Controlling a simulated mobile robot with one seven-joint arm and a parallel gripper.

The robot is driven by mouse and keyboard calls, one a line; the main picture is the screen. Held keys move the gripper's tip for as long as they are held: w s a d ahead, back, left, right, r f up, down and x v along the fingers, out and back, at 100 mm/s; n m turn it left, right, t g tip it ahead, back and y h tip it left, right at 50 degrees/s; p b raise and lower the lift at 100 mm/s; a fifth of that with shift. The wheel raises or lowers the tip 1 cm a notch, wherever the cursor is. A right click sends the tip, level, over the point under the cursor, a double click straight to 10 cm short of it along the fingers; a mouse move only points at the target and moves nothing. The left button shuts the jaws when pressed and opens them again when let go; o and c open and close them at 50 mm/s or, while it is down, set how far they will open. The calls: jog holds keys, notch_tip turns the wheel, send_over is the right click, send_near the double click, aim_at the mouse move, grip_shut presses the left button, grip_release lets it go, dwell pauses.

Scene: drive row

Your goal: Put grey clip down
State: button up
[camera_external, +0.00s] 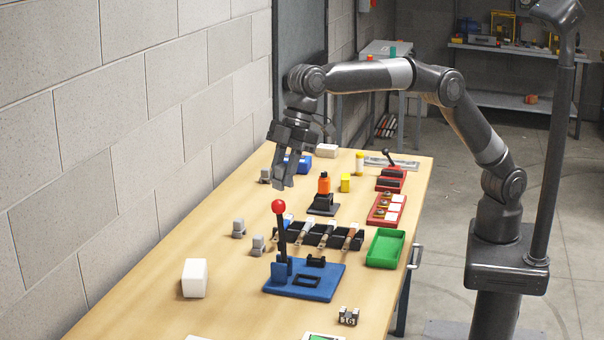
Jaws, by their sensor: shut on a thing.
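My gripper (281,185) points down over the far left part of the workbench. Its fingers are shut on a grey clip, which is small and mostly hidden between them; I cannot tell how far it is above the wood. Another grey clip (265,176) shows just left of the fingers, near the wall side. Two more grey blocks of the same look stand nearer: one grey clip (238,228) and a second grey clip (258,245), both left of the red-knobbed lever.
A blue box (298,163) is close behind the fingers. A blue lever fixture (305,280), a black rack (325,235) and a green tray (385,247) are nearer. Bare wood (200,240) lies along the left.

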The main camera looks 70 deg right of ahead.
jog(key=s+a+n, duration=0.1)
jog(key=s+a, duration=0.5)
jog(key=f, duration=2.8)
jog(key=shift+w+d+f, duration=0.2)
jog(key=shift+w+f, duration=0.05)
jog(key=shift+f, duration=0.15)
jog(key=o, duration=1)
jog(key=shift+f, duration=0.15)
jog(key=v, duration=1.2)
jog(key=shift+w+d, duration=0.1)
jog(key=shift+d, duration=0.05)
